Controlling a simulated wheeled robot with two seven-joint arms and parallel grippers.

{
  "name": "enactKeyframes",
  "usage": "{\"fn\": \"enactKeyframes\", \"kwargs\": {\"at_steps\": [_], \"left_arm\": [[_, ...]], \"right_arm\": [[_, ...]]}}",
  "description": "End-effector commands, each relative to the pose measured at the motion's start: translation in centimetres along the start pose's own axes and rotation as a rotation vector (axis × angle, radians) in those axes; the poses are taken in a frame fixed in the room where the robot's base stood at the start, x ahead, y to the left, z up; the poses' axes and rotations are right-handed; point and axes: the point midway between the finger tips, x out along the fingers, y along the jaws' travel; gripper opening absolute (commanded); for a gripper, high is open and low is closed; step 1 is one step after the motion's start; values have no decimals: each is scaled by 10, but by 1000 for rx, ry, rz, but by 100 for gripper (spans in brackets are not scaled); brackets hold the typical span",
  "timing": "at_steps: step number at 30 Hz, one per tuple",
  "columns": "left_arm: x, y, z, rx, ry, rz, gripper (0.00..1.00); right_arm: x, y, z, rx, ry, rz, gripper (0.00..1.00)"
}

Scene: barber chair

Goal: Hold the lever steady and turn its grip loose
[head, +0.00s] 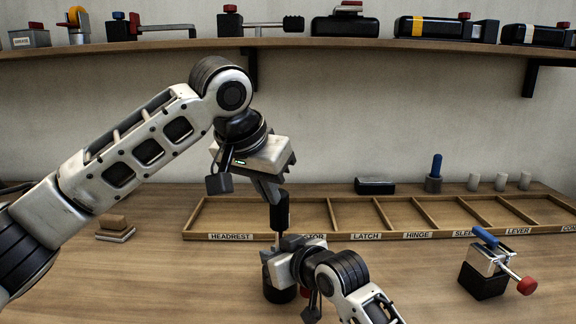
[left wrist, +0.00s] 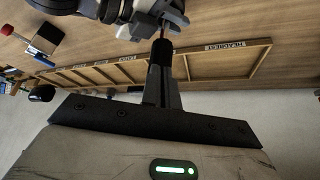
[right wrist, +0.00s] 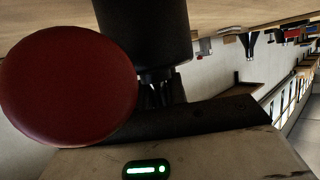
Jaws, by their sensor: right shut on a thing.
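The lever stands upright over the table in the head view, and its black grip (head: 279,213) is at the top. My left gripper (head: 270,187) points down at the grip's upper end. The left wrist view shows the black grip (left wrist: 161,55) at the fingertips; I cannot tell whether the fingers close on it. My right gripper (head: 285,250) is lower, shut on the lever just below the grip and hiding its middle. A dark base (head: 278,291) shows underneath. In the right wrist view a black cylinder (right wrist: 145,35) and a large red knob (right wrist: 65,88) are close to the camera.
A labelled wooden tray (head: 350,236) with empty compartments lies behind. A black block with a blue handle and red knob (head: 486,270) stands at right. A small brown-topped block (head: 115,228) lies at left. A shelf (head: 330,43) with several parts hangs above. Front left table is clear.

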Motion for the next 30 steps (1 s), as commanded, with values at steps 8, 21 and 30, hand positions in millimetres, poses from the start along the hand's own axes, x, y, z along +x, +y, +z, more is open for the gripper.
{"fn": "enactKeyframes", "kwargs": {"at_steps": [8, 21, 30], "left_arm": [[2, 2, 1, 3, -3, 3, 0], [-5, 2, 6, 1, -2, 3, 0], [-35, 2, -10, 1, -1, 0, 0]], "right_arm": [[0, -4, -3, -3, 6, -7, 0], [0, -2, -3, -1, 5, -5, 0], [0, -1, -2, -1, 5, -2, 0]]}}
